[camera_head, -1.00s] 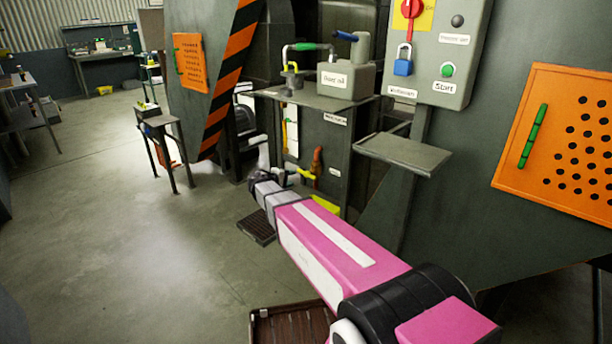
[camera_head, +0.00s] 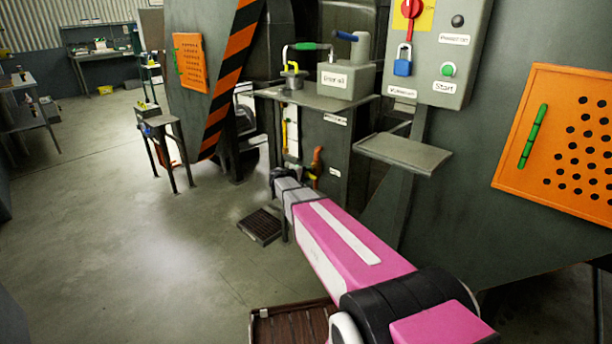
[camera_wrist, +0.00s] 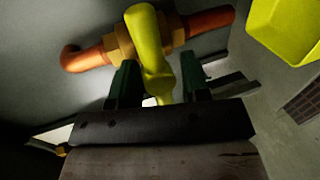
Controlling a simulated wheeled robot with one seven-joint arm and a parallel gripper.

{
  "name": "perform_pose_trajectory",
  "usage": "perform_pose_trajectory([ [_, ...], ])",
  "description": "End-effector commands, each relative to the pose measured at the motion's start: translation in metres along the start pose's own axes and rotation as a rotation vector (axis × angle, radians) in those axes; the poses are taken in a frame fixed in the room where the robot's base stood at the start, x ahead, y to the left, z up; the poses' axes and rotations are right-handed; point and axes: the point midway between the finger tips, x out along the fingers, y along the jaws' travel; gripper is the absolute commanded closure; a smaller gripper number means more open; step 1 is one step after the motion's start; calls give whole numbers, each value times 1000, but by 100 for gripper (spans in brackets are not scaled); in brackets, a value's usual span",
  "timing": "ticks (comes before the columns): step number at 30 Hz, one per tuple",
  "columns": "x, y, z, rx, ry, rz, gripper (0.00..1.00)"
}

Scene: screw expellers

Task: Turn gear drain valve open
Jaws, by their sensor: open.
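The gear drain valve appears as a yellow lever (camera_wrist: 150,55) on a brass body, set in an orange pipe (camera_wrist: 208,21) in the wrist view. My gripper (camera_wrist: 160,65) is open, with its dark green fingers on either side of the lever. The lever runs down between the fingers; I cannot tell whether they touch it.
A yellow bin (camera_wrist: 285,28) is right of the valve in the wrist view. The grey cabinet (camera_head: 325,138) stands behind my arm, with a shelf (camera_head: 404,152) projecting to its right. A floor grate (camera_head: 260,226) lies left of my arm. Open floor extends left.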

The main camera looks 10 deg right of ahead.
Motion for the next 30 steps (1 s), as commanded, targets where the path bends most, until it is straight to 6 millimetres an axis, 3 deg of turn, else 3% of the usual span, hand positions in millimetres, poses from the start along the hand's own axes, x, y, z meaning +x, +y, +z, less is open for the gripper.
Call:
perform_pose_trajectory([
  [6, 0, 0, 0, 0, 0, 0, 60],
  [10, 0, 0, 0, 0, 0, 0, 100],
  [22, 0, -3, 0, -36, -10, -6, 100],
  [30, 0, -5, 0, -193, -53, -7, 100],
])
